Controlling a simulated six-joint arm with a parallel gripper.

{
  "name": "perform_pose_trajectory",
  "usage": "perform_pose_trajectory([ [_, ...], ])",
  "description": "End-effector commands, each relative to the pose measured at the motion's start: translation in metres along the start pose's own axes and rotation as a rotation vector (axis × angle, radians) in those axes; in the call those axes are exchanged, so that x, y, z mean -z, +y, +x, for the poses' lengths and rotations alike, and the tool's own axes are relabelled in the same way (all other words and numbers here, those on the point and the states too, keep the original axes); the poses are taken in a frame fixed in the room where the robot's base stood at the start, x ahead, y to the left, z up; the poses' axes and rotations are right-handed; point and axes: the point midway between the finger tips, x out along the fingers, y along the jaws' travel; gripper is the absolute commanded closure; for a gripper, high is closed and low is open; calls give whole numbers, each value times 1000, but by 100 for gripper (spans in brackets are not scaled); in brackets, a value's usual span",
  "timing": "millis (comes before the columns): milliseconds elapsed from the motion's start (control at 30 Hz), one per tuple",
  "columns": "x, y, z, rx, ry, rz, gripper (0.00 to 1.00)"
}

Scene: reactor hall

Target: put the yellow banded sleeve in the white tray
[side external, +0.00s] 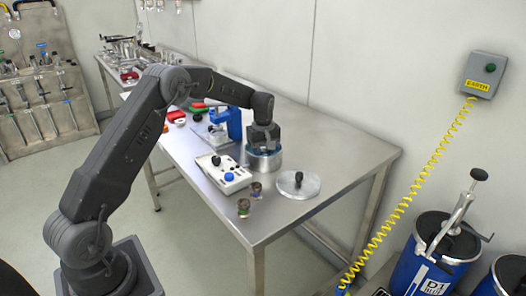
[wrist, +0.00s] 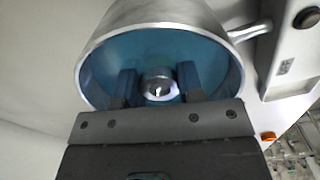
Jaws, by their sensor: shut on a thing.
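My gripper (wrist: 160,85) reaches down into an open metal pot with a blue inside (wrist: 102,62), seen in the wrist view. Its two fingers are shut on a small round metallic piece (wrist: 158,78) with a bright centre. No yellow band shows on that piece, so I cannot tell whether it is the banded sleeve. In the side view, the gripper (side external: 264,148) is at the mouth of the metal pot (side external: 265,164), and its fingertips are hidden. Two small cylinders, a front one (side external: 244,208) and a back one (side external: 256,189), stand near the table's front edge. I cannot clearly identify the white tray.
A white control box (side external: 234,180) with blue and black knobs is left of the pot. A round metal lid (side external: 298,185) with a black knob lies to the right. A blue device (side external: 228,122) stands behind. The metal table's (side external: 345,155) right part is clear.

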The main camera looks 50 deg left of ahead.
Motion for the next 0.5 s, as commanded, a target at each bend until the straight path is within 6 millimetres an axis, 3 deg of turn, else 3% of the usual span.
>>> perform_pose_trajectory([
  [167,0,0,5,1,-1,0,91],
  [200,0,0,4,1,-1,0,62],
  [433,0,0,4,1,0,0,40],
  [500,0,0,4,1,0,0,40],
])
